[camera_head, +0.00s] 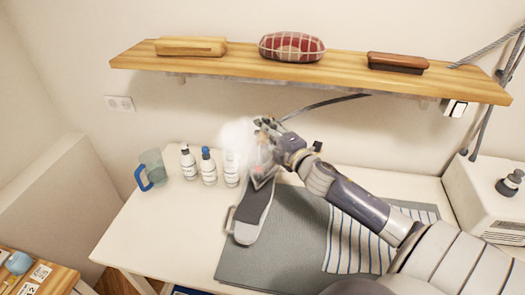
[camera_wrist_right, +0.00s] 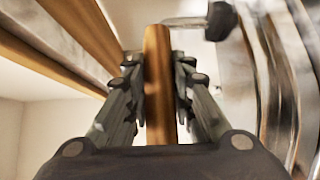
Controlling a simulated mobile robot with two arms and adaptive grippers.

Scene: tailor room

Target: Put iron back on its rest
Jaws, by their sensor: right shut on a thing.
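My right gripper (camera_head: 272,135) is shut on the iron's wooden handle, which runs between its fingers in the right wrist view (camera_wrist_right: 158,85). In the head view the iron (camera_head: 262,168) is mostly hidden by the gripper and white steam. It is at the far end of the iron rest (camera_head: 250,212), a long dark grey pad with a metal frame. I cannot tell whether the iron touches the rest. My left gripper is not in view.
Several white bottles (camera_head: 209,172) stand just left of the iron, with a clear blue-handled jug (camera_head: 152,168) beyond them. A grey mat (camera_head: 270,250) and striped cloth (camera_head: 350,242) lie to the right. A wooden shelf (camera_head: 225,62) hangs above. A cable (camera_head: 325,103) runs behind the gripper.

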